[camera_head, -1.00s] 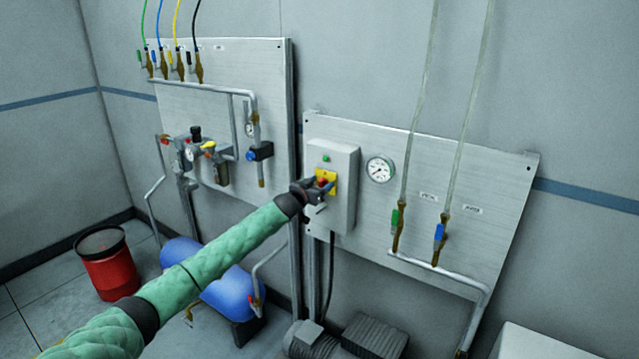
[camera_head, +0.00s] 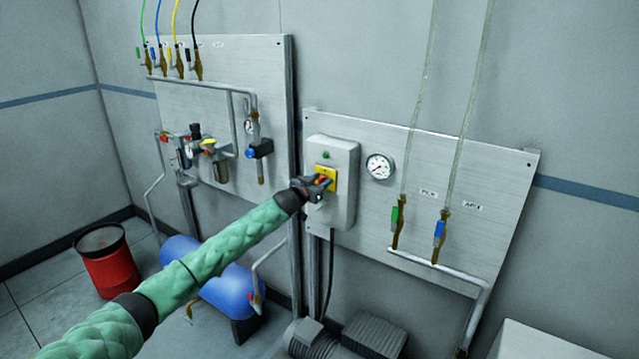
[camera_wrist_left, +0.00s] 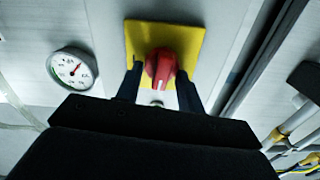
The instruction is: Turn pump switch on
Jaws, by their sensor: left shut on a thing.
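The pump switch is a red rotary knob (camera_wrist_left: 160,68) on a yellow plate (camera_wrist_left: 183,37), also seen in the head view as a yellow plate (camera_head: 331,174). It sits on the front of a grey switch box (camera_head: 345,205) with a green lamp or button (camera_head: 326,154) above the plate. My left gripper (camera_head: 322,182) reaches in from the left and is shut on the red knob. In the left wrist view its two dark fingers (camera_wrist_left: 160,84) stand on either side of the knob. My right gripper is not in view.
A round gauge (camera_head: 379,166) is on the panel right of the box. Green (camera_head: 395,219) and blue (camera_head: 439,231) valve handles are farther right. A second panel (camera_head: 215,105) with pipes stands left. A red bin (camera_head: 108,268) and blue tank (camera_head: 222,295) are below.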

